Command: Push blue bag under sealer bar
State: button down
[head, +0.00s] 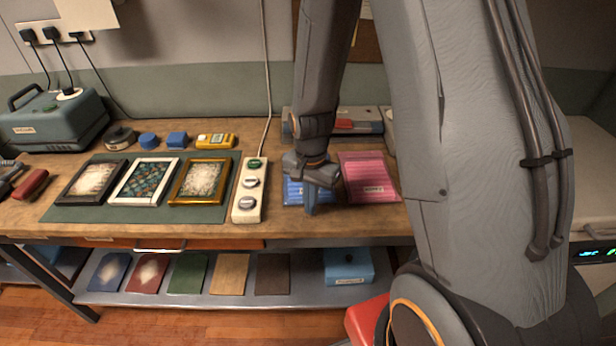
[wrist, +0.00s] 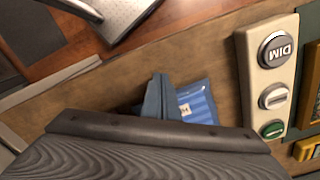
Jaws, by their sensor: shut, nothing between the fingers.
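The blue bag (head: 293,192) lies flat on the wooden bench, partly hidden behind my gripper. In the wrist view the blue bag (wrist: 203,106) shows beside my fingers, with a white label at its edge. My gripper (head: 311,211) is shut and empty, pointing down at the near right part of the bag. In the wrist view my gripper (wrist: 158,77) overlaps the bag's edge; I cannot tell whether it touches. The sealer (head: 345,122), grey with a red part, stands behind the bag at the back of the bench, partly hidden by my arm.
A pink bag (head: 368,180) lies just right of the blue bag. A cream switch box (head: 249,190) with several knobs stands to the left. Framed pictures lie on a green mat (head: 75,214) farther left. A shelf (head: 310,288) runs below the bench's front edge.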

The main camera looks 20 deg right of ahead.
jog(key=shift+f+b, duration=0.35)
jog(key=shift+f, duration=0.25)
jog(key=shift+r+p, duration=0.2)
jog(key=shift+p, duration=0.15)
dwell(0.4)
dwell(0.6)
jog(key=shift+w+d, duration=0.3)
jog(key=shift+w, duration=0.65)
jog(key=shift+w, duration=0.15)
jog(key=shift+w+d, duration=0.35)
jog(key=shift+w, duration=0.45)
jog(key=shift+w, duration=0.15)
jog(key=shift+w+d, duration=0.3)
jog(key=shift+w, duration=0.5)
